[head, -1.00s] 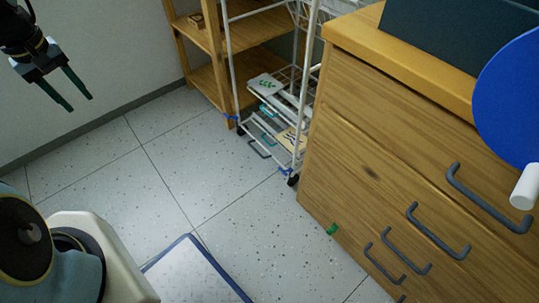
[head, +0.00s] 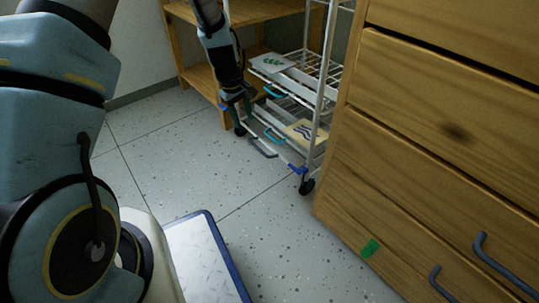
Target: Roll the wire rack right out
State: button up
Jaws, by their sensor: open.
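The white wire rack (head: 326,88) stands upright on dark casters, between the wooden shelf and the drawer cabinet. Its lower tiers hold white trays with teal, blue and grey handles. A card with a green leaf print (head: 266,62) lies on the upper visible tier, and a yellow card with dark wavy lines (head: 305,132) lies lower. My gripper (head: 239,110) points down at the rack's front left post, with its dark fingers low, close to the left caster. It is open; whether the fingers touch the post cannot be told. My wrist hides part of the left post.
A wooden drawer cabinet (head: 430,150) with grey handles stands close on the right, a green tag near its base. A wooden shelf (head: 205,83) is behind the rack. A blue-edged white panel (head: 203,255) is at the bottom. The speckled floor before the rack is clear.

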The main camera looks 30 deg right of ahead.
aim_at(257, 147)
jog(key=d+f+b, duration=0.1)
jog(key=f+b, duration=0.1)
jog(key=f, duration=0.2)
jog(key=d+f+b, duration=0.1)
jog(key=f+b, duration=0.1)
jog(key=f, duration=0.2)
jog(key=d+f+b, duration=0.2)
jog(key=f, duration=0.2)
jog(key=shift+f, duration=0.35)
grip_shut()
dwell(1.0)
